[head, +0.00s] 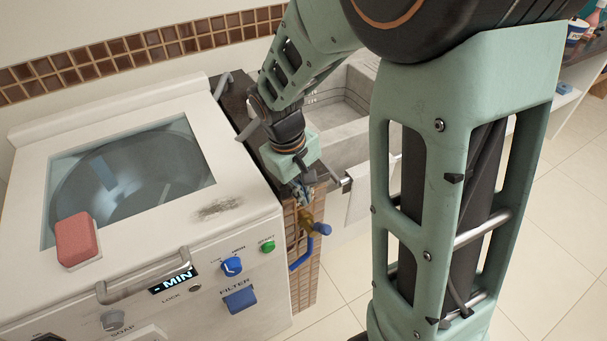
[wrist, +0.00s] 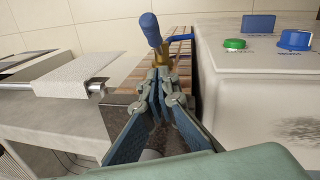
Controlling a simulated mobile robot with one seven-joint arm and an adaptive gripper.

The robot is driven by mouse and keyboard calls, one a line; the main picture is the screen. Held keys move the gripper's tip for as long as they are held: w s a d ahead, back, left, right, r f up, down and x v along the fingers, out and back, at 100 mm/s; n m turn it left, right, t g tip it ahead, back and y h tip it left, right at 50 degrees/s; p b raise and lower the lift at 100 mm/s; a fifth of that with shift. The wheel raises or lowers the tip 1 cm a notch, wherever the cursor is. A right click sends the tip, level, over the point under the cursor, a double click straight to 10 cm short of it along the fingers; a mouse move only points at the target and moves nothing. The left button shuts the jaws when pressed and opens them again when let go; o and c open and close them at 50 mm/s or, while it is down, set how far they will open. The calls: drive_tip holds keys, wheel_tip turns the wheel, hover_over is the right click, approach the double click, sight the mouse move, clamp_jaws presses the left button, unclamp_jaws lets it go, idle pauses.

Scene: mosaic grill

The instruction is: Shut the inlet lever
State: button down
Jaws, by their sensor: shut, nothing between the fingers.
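The inlet lever (head: 321,229) has a blue handle on a brass valve (head: 306,215), at the front of the narrow tiled counter beside the washing machine. In the wrist view the blue handle (wrist: 151,30) stands up and leans slightly left, above the brass body (wrist: 163,56). A blue tube or hose (head: 300,263) runs from the valve. My gripper (head: 305,201) points down just behind the valve. In the wrist view its fingertips (wrist: 160,76) are together and empty, right in front of the brass body. I cannot tell whether they touch it.
The white washing machine (head: 250,209) stands close on the left, with a red sponge-like block (head: 76,238) on top. A grey sink (head: 343,112) and a white cloth (head: 360,203) are on the right. The tiled floor (head: 345,280) before the valve is clear.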

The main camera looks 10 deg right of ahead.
sight(317, 224)
drive_tip(key=f, duration=0.1)
drive_tip(key=s+d+f, duration=0.1)
drive_tip(key=f, duration=0.3)
drive_tip(key=shift+s+d, duration=0.2)
drive_tip(key=shift+d, duration=0.2)
drive_tip(key=shift+s+d+f, duration=0.25)
drive_tip(key=shift+s+f, duration=0.05)
drive_tip(key=shift+f, duration=0.15)
drive_tip(key=shift+f+b, duration=0.1)
drive_tip(key=shift+b, duration=0.45)
